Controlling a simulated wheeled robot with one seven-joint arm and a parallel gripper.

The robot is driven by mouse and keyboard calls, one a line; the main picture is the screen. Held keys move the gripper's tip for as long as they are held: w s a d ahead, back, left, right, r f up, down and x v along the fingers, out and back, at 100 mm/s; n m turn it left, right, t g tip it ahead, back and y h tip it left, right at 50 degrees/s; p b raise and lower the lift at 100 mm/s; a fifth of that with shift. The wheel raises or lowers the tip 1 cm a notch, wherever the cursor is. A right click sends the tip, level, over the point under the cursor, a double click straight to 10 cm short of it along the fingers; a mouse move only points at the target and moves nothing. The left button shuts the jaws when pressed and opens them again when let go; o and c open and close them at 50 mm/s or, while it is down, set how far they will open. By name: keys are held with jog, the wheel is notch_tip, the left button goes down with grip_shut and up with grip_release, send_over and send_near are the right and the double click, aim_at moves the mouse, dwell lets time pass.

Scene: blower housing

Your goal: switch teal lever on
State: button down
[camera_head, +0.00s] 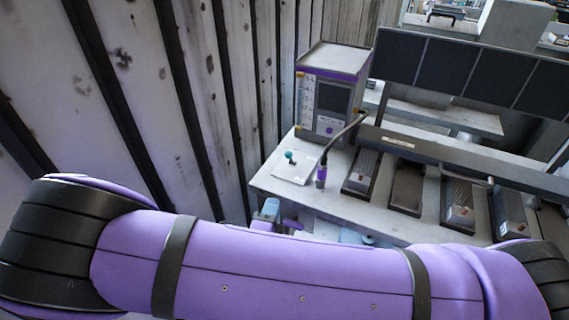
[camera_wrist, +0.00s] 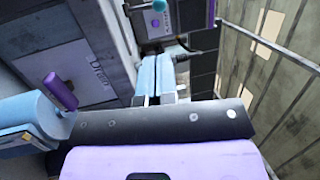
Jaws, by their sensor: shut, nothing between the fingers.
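The teal lever (camera_head: 290,156) has a round teal knob and stands on a small white plate (camera_head: 297,170) on the workbench, near its left corner. The fingers point toward the plate and are apart from the knob. In the head view my purple arm crosses the foreground and hides most of the gripper.
A grey and purple box (camera_head: 330,92) with a screen stands behind the lever. A purple-handled cable tool (camera_head: 322,172) is right of the plate. Several metal blocks and a dark panel row (camera_head: 445,68) fill the bench's right. A ribbed wall (camera_head: 150,90) runs close on the left.

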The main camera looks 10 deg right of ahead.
aim_at(291, 152)
jog(key=shift+w, duration=0.1)
jog(key=x, duration=1.3)
jog(key=shift+w+d, duration=0.25)
jog(key=shift+w, duration=0.1)
jog(key=shift+r, duration=0.15)
jog(key=shift+w+d+r+m+g+y, duration=0.35)
jog(key=shift+w+r+g, duration=0.3)
jog(key=shift+g, duration=0.55)
jog(key=w+g, duration=0.1)
jog(key=w+d+r+g+y, duration=0.1)
jog(key=g, duration=0.1)
jog(key=shift+d+r+m+y, duration=0.25)
jog(key=shift+r, duration=0.05)
jog(key=shift+w+d+r+g+y, duration=0.15)
jog(key=shift+w+d+g+y, duration=0.2)
jog(key=shift+g, duration=0.25)
jog(key=shift+w+d+r+g+y, duration=0.1)
jog(key=shift+w+d+g+y, duration=0.15)
jog(key=shift+w+g, duration=0.3)
jog(key=shift+w+d+m+g+y, duration=0.35)
jog(key=shift+w+g+y, duration=0.2)
jog(key=shift+g, duration=0.5)
jog(key=shift+w+d, duration=0.1)
jog(key=shift+w, duration=0.05)
jog(key=shift+w+d+f, duration=0.1)
jog(key=shift+w+d, duration=0.1)
jog(key=shift+w, duration=0.1)
